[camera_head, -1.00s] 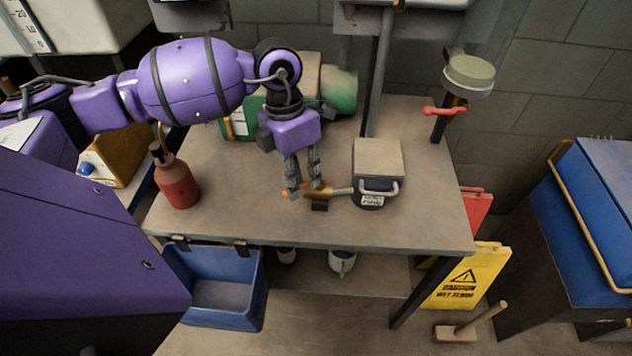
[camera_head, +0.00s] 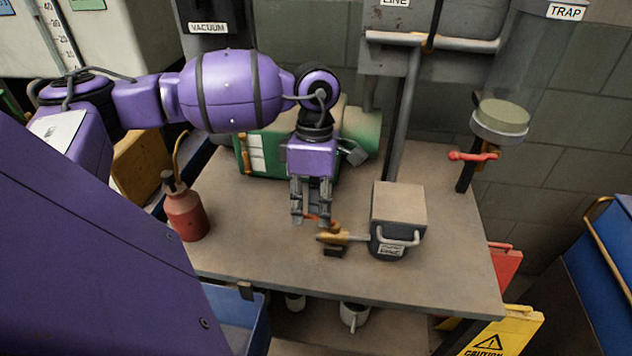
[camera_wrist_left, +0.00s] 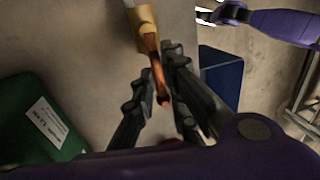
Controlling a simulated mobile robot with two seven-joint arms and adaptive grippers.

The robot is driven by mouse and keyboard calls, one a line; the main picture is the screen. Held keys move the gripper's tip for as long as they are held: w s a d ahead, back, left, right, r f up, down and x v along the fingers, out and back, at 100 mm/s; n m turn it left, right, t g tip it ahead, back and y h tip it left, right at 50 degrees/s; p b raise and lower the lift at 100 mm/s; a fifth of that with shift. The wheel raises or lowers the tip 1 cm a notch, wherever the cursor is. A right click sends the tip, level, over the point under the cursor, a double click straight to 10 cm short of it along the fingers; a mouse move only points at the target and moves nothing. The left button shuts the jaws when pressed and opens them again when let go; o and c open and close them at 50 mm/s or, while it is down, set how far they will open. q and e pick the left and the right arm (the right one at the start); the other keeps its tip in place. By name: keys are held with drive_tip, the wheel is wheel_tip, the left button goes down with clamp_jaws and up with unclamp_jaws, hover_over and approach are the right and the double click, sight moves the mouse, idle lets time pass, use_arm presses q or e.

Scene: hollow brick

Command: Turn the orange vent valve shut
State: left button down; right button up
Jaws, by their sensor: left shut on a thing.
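The vent valve has a brass body (camera_head: 333,236) on a pipe at the left side of a dark box with a tan lid (camera_head: 399,205). Its orange handle (camera_head: 320,218) shows behind the brass body, partly hidden by my fingers. My left gripper (camera_head: 311,221) points down at the handle. In the left wrist view the orange handle (camera_wrist_left: 157,72) runs from the brass body (camera_wrist_left: 146,22) in between the two fingers (camera_wrist_left: 160,100), and the gripper is shut on it. A purple arm with a gripper (camera_wrist_left: 207,16), my right one, shows small at the top right there; its jaws are unclear.
A red bottle (camera_head: 186,212) stands at the table's left. A green cylinder (camera_head: 360,130) lies behind my left gripper. A red lever (camera_head: 470,156) sits below the clear trap at the right. The front of the table (camera_head: 260,255) is clear.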

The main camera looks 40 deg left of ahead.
idle(0.5)
use_arm(q)
drive_tip(key=c, duration=1.8)
unclamp_jaws()
drive_tip(key=shift+w+a, duration=0.1)
drive_tip(key=shift+c, duration=0.2)
wheel_tip(320, 180, up, 12)
drive_tip(key=w+a, duration=0.1)
drive_tip(key=w, duration=0.1)
drive_tip(key=shift+a+f, duration=0.1)
drive_tip(key=shift+f, duration=0.05)
